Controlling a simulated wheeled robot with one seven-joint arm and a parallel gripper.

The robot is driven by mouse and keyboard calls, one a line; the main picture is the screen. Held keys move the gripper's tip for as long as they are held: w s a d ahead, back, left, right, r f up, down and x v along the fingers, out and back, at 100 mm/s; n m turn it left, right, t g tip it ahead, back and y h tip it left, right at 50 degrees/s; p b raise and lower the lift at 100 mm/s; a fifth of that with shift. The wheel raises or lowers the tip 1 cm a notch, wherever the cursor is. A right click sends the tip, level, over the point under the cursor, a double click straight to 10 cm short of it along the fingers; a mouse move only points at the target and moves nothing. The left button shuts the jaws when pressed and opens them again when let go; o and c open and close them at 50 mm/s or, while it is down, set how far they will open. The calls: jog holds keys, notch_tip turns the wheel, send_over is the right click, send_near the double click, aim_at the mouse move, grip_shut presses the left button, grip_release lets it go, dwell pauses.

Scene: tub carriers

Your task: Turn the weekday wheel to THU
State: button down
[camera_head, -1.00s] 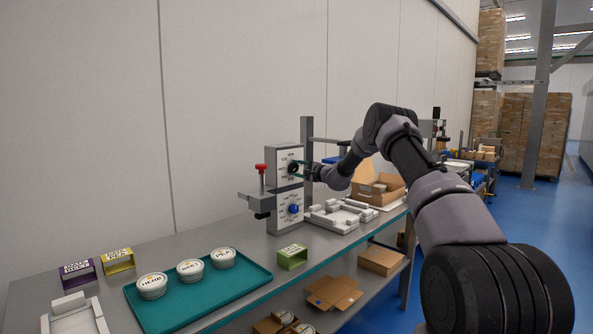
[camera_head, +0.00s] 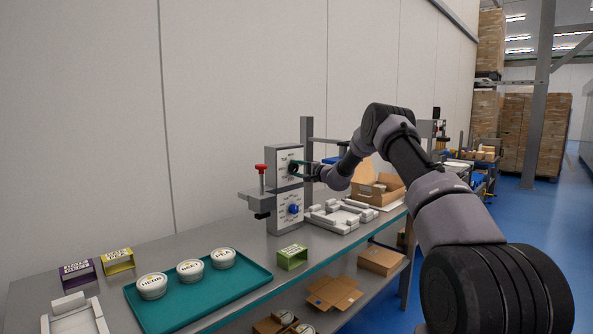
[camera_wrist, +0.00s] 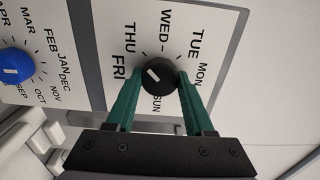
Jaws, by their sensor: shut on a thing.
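The weekday wheel is a round black knob (camera_wrist: 159,77) with a white pointer mark, on a pale panel (camera_wrist: 222,28) ringed by day names. In the wrist view its mark points to the upper left, towards the side with THU (camera_wrist: 130,38) and FRI (camera_wrist: 119,66); I cannot tell exactly which it meets. My gripper (camera_wrist: 158,84) has its two green fingers shut on the knob from either side. In the head view my gripper (camera_head: 301,170) is at the upper dial of the grey machine (camera_head: 274,158), partly hiding it. SAT is not readable.
A blue month knob (camera_wrist: 14,65) sits beside the weekday dial; it also shows below it in the head view (camera_head: 294,209). A red-topped lever (camera_head: 261,170) stands left. A teal tray (camera_head: 205,291) with three tubs and a white fixture (camera_head: 341,216) lie on the bench.

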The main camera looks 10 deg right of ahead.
jog(key=shift+c, duration=1.4)
grip_release()
jog(key=v, duration=1.1)
jog(key=s+a+r+n+g+y, duration=0.2)
jog(key=s+a+r+n+g, duration=0.2)
jog(key=s+a+r, duration=0.45)
jog(key=s+a+r+n+g+h, duration=0.15)
jog(key=s+r, duration=0.25)
jog(key=s, duration=0.5)
jog(key=s+a+r+n+g+h, duration=0.1)
jog(key=s+r+g, duration=0.3)
jog(key=s, duration=0.5)
jog(key=s+d+t+h, duration=0.1)
jog(key=s+d+h, duration=0.3)
jog(key=s, duration=1.1)
jog(key=s+d+t+h, duration=0.1)
jog(key=s+d+h, duration=0.3)
jog(key=s, duration=1.1)
jog(key=shift+s+d, duration=0.2)
jog(key=shift+d, duration=0.8)
